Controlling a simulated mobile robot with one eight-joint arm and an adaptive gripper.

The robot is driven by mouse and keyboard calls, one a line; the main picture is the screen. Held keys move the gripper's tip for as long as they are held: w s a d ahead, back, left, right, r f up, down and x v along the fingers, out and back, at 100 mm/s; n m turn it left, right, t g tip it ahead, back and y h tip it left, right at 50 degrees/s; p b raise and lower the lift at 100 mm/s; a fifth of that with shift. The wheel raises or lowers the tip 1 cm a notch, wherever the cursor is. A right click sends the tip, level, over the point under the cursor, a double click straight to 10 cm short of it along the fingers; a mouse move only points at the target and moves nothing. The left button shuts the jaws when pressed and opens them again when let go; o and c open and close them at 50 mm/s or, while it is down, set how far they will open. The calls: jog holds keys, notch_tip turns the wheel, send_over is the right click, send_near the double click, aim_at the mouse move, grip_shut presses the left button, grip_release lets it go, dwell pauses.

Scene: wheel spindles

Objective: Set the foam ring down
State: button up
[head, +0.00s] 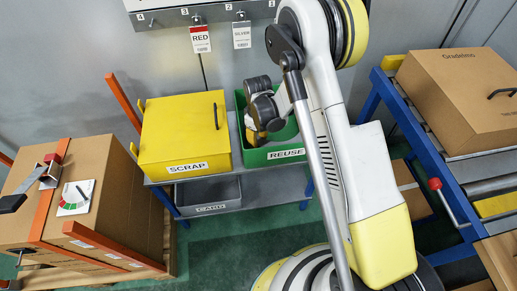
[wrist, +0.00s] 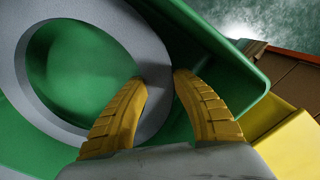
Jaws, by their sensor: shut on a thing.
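The foam ring (wrist: 142,42) is a wide, flat grey ring at the left of the wrist view, with green showing through its hole. My gripper (wrist: 160,80) has its two yellow ribbed fingers closed on the ring's band. In the head view my gripper (head: 262,124) is at the green REUSE bin (head: 284,157), over its left part. The bin's wall also shows in the wrist view (wrist: 247,62). The ring is inside or just over the bin; whether it touches the bottom I cannot tell. In the head view I cannot make out the ring.
The closed yellow SCRAP box (head: 178,130) stands directly left of the bin on the grey shelf unit (head: 262,183). A grey CARD tray (head: 209,191) sits below. Tags hang on the wall behind. Cartons stand at far left, and a roller conveyor with a box (head: 450,85) at right.

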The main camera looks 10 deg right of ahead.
jog(key=shift+f+b, duration=0.85)
jog(key=shift+f, duration=1.4)
jog(key=shift+f, duration=0.1)
jog(key=o, duration=1)
jog(key=shift+c, duration=0.2)
